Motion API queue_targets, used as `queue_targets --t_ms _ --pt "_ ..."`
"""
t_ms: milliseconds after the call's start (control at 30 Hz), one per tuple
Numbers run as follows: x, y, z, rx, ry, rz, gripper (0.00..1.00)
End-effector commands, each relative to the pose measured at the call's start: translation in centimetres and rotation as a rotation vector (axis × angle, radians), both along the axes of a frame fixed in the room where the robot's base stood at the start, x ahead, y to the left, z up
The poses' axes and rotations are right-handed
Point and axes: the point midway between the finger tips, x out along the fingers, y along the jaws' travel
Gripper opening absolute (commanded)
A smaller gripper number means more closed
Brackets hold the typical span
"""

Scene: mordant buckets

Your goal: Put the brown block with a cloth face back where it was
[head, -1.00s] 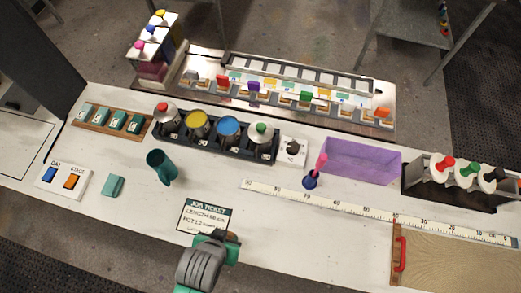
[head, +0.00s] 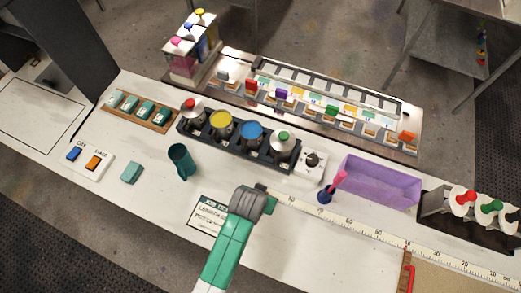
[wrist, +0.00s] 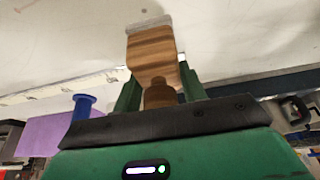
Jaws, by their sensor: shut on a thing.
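My gripper (wrist: 158,88) is shut on the brown block (wrist: 152,50). In the wrist view the block shows wood grain, a narrower neck between the green fingers, and a pale strip, likely the cloth face (wrist: 148,23), at its far end. In the head view my gripper (head: 266,196) is over the white bench, beside the job ticket (head: 206,214) and near the left end of the long ruler (head: 365,229). The block is hidden behind the gripper there. I cannot tell the block's height above the bench.
A black tray of paint buckets (head: 213,143) stands behind the gripper. A purple bin (head: 380,182) and a blue-and-pink tool (head: 328,192) are to the right. A teal cup (head: 180,161) and loose teal block (head: 131,172) are left.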

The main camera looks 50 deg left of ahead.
Motion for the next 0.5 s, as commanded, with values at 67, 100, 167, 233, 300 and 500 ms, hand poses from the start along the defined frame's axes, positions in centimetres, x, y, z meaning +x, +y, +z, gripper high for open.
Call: queue_targets --t_ms 67,100,167,233,300,500 --pt "0.08 0.03 -0.28 0.002 -0.003 0.0 0.03" --pt "0.08 0.03 -0.28 0.002 -0.003 0.0 0.03" --pt "0.08 0.03 -0.26 0.002 -0.003 0.0 0.03" --pt "0.08 0.02 -0.26 0.002 -0.003 0.0 0.03" --pt "0.07 0.02 -0.36 0.002 -0.003 0.0 0.03" --pt "0.04 0.01 -0.52 0.002 -0.003 0.0 0.63"
